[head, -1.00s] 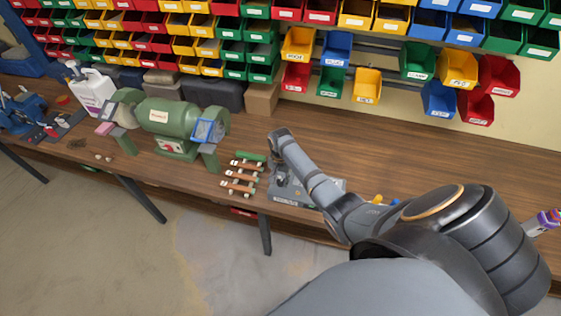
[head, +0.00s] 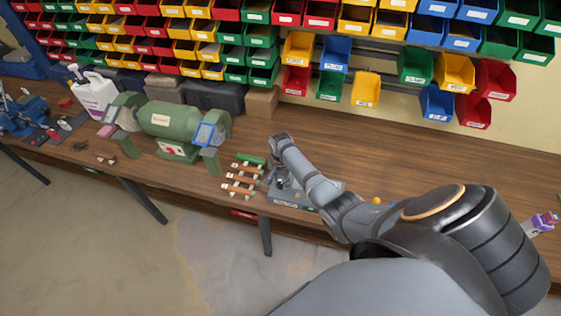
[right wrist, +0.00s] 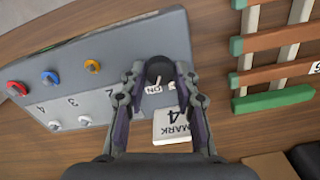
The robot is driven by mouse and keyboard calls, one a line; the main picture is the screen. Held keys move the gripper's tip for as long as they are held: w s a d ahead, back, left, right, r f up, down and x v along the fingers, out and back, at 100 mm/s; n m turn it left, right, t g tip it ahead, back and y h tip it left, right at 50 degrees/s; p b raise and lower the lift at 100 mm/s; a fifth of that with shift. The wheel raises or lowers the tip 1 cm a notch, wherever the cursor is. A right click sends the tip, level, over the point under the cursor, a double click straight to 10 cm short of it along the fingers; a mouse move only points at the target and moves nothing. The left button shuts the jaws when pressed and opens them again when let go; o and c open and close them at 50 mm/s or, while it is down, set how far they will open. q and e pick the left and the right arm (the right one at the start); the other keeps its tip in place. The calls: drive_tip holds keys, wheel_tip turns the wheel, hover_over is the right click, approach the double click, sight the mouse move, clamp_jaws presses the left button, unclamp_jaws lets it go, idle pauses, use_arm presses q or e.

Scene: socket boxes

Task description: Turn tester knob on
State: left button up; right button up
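The tester is a grey box that lies on the bench, with its front edge showing in the head view (head: 285,203). In the right wrist view its panel (right wrist: 105,55) carries red, blue and orange sockets and switches by printed numbers. Its black round knob (right wrist: 158,70) is at the panel's right end, by an "ON" mark. My right gripper (right wrist: 160,74) is over the panel, one finger on each side of the knob. I cannot tell whether the fingers touch it. In the head view my right arm hides most of the tester. My left gripper is not in view.
A rack of coloured bars (head: 243,178) lies left of the tester. A white block marked "MARK 4" (right wrist: 172,126) is close to the right finger. A green bench grinder (head: 168,125) stands further left. Coloured bins (head: 415,62) hang behind.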

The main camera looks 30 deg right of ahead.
sight(280, 184)
drive_tip(key=o, duration=0.3)
drive_tip(key=shift+o, duration=0.2)
wheel_tip(280, 184, up, 12)
idle(0.6)
